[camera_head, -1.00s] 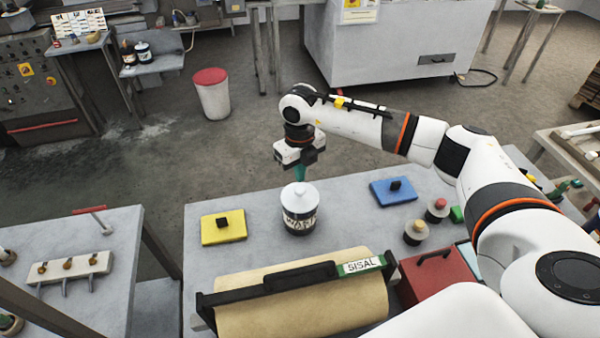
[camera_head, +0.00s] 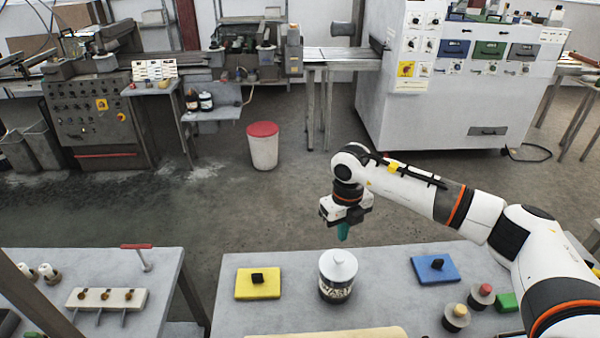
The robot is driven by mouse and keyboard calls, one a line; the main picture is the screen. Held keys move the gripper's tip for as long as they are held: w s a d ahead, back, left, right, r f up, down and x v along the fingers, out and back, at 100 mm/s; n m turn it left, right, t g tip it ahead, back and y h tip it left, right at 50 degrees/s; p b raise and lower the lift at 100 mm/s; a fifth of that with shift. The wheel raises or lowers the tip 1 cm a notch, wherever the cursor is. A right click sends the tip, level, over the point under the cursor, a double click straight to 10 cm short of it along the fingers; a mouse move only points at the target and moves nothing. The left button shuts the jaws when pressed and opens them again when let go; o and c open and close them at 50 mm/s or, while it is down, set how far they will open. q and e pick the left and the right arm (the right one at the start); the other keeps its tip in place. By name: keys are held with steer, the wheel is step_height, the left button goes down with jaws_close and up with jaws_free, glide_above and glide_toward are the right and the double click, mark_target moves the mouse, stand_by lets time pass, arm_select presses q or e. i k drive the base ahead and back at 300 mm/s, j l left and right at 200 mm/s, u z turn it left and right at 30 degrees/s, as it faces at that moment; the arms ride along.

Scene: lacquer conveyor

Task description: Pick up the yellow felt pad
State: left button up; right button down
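The yellow felt pad (camera_head: 258,290) lies flat on the near grey table, with a small black knob on its top. My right gripper (camera_head: 343,232) points down at the table's far edge. In the picture it is just above the white-lidded jar, to the right of the yellow pad and apart from it. A teal piece shows at its lower end. I cannot tell whether this is its fingers or something held. My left gripper is not in view.
The jar (camera_head: 336,286) stands right of the yellow pad. A blue pad (camera_head: 434,271) with a black knob lies farther right. Small knobbed jars (camera_head: 456,317) and a green block (camera_head: 507,301) are near my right arm. Bare tabletop (camera_head: 290,262) surrounds the yellow pad.

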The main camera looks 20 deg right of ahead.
mark_target(252, 283)
steer(key=k, duration=1.5)
